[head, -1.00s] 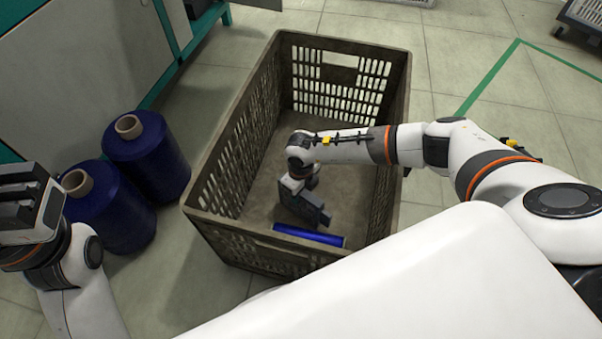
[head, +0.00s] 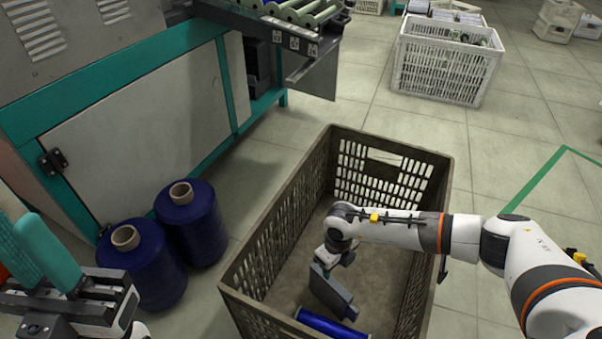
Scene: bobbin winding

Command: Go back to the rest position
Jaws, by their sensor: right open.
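My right gripper (head: 335,290) is inside the grey-brown crate (head: 275,235), pointing down. It is open and nothing shows between its fingers. A blue wound bobbin (head: 332,324) lies on the crate floor just in front of the gripper, partly hidden by the crate's near side in the head view. My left gripper (head: 75,300) is at the lower left, outside the crate. Teal tubes (head: 45,255) show right beside or behind it; I cannot tell whether its fingers touch them.
Two big dark blue yarn cones (head: 190,225) stand on the floor left of the crate. A grey and teal machine (head: 130,110) fills the upper left, with a rack of bobbins (head: 300,12) on top. A white crate (head: 447,62) stands farther back. The tiled floor between is clear.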

